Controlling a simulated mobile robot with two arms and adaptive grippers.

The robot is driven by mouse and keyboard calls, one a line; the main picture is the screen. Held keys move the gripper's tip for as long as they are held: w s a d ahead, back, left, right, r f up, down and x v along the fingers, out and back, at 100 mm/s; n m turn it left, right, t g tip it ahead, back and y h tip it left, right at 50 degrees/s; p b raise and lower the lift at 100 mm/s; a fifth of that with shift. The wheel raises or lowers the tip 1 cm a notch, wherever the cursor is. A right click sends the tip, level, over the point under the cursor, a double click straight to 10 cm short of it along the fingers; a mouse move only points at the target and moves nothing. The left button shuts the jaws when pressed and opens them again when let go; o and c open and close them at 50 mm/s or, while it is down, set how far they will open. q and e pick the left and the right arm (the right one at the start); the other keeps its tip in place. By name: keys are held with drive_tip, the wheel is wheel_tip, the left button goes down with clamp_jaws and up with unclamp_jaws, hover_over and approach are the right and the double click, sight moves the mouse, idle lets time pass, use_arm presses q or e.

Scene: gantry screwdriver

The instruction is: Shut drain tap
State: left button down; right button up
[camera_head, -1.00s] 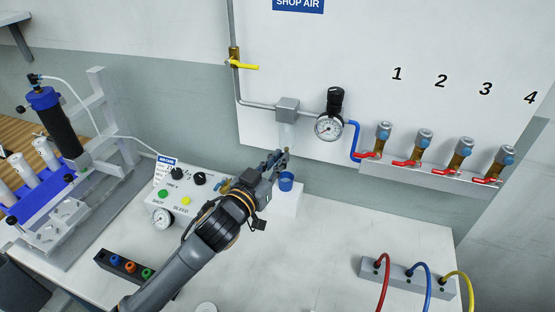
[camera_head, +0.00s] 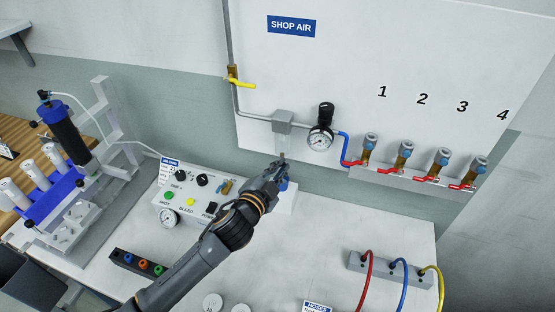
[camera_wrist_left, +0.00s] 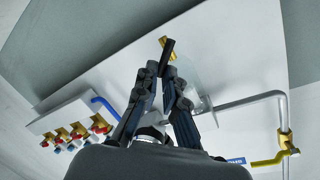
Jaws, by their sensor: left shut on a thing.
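My left gripper (camera_head: 281,170) is in front of the lower end of the clear bowl under the grey filter block (camera_head: 283,121). In the left wrist view the left gripper (camera_wrist_left: 157,76) has its fingertips close together on a short black lever (camera_wrist_left: 168,49). The lever sits beside a brass fitting (camera_wrist_left: 164,41) at the bowl's end; together they look like the drain tap. In the head view my gripper hides the tap. A blue cup (camera_head: 284,185) on a white block stands just below the gripper, partly covered. My right gripper is not in view.
A black-topped gauge (camera_head: 320,138) is right of the filter. A yellow-handled valve (camera_head: 240,84) is up left. Several red-handled valves (camera_head: 428,179) line the panel's lower right. The button box (camera_head: 190,195) is left of my gripper. The table's middle right is clear.

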use_arm(q)
drive_tip(key=shift+s+d+f+m+y+p, duration=0.15)
drive_tip(key=shift+m+y+p, duration=0.35)
drive_tip(key=shift+m, duration=0.65)
drive_tip(key=shift+w+d+f+m+y+p, duration=0.1)
drive_tip(key=shift+f+m+y+p, duration=0.15)
drive_tip(key=shift+m+p, duration=0.7)
drive_tip(key=shift+s+d+f+m+y+p, duration=0.15)
drive_tip(key=shift+m+y+p, duration=0.25)
drive_tip(key=shift+m, duration=1)
drive_tip(key=shift+f, duration=0.1)
drive_tip(key=c, duration=1.4)
unclamp_jaws()
drive_tip(key=shift+c, duration=0.2)
drive_tip(key=v, duration=1.2)
